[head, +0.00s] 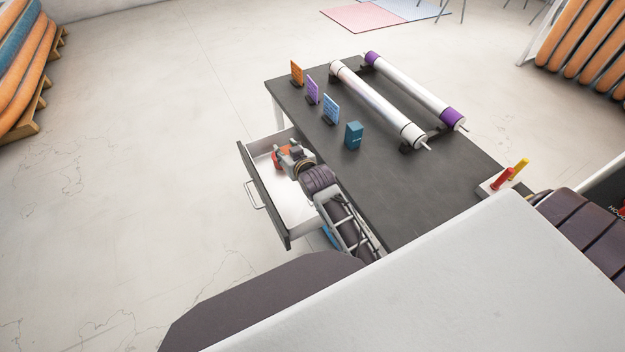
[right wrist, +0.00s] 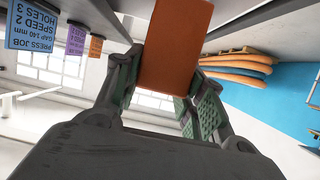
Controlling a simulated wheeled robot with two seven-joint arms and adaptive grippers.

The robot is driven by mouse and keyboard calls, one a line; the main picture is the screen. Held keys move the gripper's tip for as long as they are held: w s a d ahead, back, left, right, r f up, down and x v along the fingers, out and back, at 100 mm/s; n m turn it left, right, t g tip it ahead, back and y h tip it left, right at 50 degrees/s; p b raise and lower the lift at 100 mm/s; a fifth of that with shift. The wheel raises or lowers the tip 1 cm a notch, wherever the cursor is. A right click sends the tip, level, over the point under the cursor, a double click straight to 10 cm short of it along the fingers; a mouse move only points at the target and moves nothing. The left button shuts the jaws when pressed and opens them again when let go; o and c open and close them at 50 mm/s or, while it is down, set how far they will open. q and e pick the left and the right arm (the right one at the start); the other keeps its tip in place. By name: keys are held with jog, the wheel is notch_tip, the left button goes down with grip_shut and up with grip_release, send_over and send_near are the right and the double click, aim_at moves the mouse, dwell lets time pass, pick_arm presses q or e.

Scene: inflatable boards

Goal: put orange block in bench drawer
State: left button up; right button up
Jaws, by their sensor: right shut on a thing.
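The orange block (head: 279,161) is at the far end of the open bench drawer in the head view. My right gripper (head: 284,156) is shut on it, over the drawer. In the right wrist view the orange block (right wrist: 174,45) sits between the two green-padded fingers of my right gripper (right wrist: 160,88). The bench drawer (head: 302,216) is pulled out from the dark bench (head: 390,190), with a light inside and a dark front. I cannot tell whether the block touches the drawer's floor. My left gripper is not in view.
On the bench stand an orange card (head: 297,73), a purple card (head: 313,90), a blue card (head: 331,109) and a teal box (head: 354,135). Two long rollers (head: 375,100) lie behind them. A small holder with red and yellow handles (head: 503,180) is at the right end.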

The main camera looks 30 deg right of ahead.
jog(key=w+a+f+b, duration=0.1)
jog(key=w+a+f, duration=0.1)
jog(key=w+f, duration=0.1)
jog(key=shift+x, duration=0.95)
jog(key=shift+f, duration=0.1)
